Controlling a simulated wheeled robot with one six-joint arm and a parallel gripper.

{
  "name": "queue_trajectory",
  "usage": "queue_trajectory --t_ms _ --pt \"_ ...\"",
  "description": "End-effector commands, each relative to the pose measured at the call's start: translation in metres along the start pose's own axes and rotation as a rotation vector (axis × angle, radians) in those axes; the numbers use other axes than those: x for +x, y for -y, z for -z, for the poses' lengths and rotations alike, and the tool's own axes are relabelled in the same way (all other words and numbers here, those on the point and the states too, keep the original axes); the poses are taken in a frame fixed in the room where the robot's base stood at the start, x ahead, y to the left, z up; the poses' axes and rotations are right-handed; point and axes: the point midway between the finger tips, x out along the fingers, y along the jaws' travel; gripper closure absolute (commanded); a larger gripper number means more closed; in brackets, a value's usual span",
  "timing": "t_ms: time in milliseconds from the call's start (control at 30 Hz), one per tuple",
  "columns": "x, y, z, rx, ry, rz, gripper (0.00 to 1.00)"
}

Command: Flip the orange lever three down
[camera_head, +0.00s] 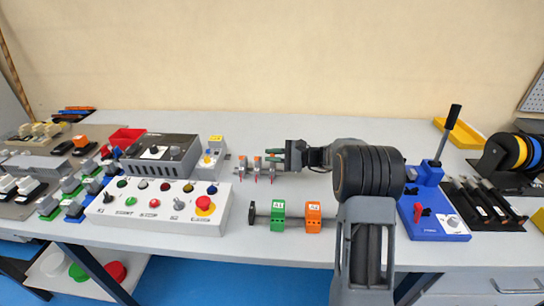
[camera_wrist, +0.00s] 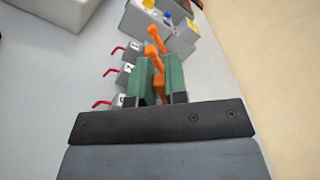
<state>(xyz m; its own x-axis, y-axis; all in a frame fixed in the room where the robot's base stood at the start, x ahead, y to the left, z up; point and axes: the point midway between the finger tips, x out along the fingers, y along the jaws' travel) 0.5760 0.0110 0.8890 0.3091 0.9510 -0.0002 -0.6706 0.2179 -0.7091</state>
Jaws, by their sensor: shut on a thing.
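Three small grey switch units stand in a row on the table, each with a red hook-shaped part and a white label. In the wrist view the far orange lever (camera_wrist: 156,36) and the middle orange lever (camera_wrist: 152,54) are in front of my gripper (camera_wrist: 159,64). The nearest orange lever (camera_wrist: 158,86) lies between my green finger pads, which are shut on it. Its base is partly hidden by the left finger. I cannot read the labels surely. In the head view my gripper (camera_head: 273,155) reaches in from the right to the rightmost unit (camera_head: 272,170).
A white control box (camera_head: 160,212) with buttons stands at the left, and a small grey box (camera_head: 213,158) stands beyond the levers. Green (camera_head: 278,215) and orange (camera_head: 313,217) blocks stand in front. A blue bender (camera_head: 430,205) is at the right.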

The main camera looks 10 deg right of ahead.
Motion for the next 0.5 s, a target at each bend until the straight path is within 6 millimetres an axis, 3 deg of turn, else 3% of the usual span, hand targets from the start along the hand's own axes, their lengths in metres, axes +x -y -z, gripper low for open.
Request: queue_trajectory --t_ms 67,100,367,500 --pt "0.0 -0.0001 -0.0002 0.001 0.001 0.0 1.0" --pt "0.0 -0.0001 -0.0002 0.001 0.001 0.0 0.85" --pt "0.0 0.0 0.0 0.001 0.001 0.0 0.61" --pt "0.0 0.0 0.0 0.001 0.0 0.0 0.61"
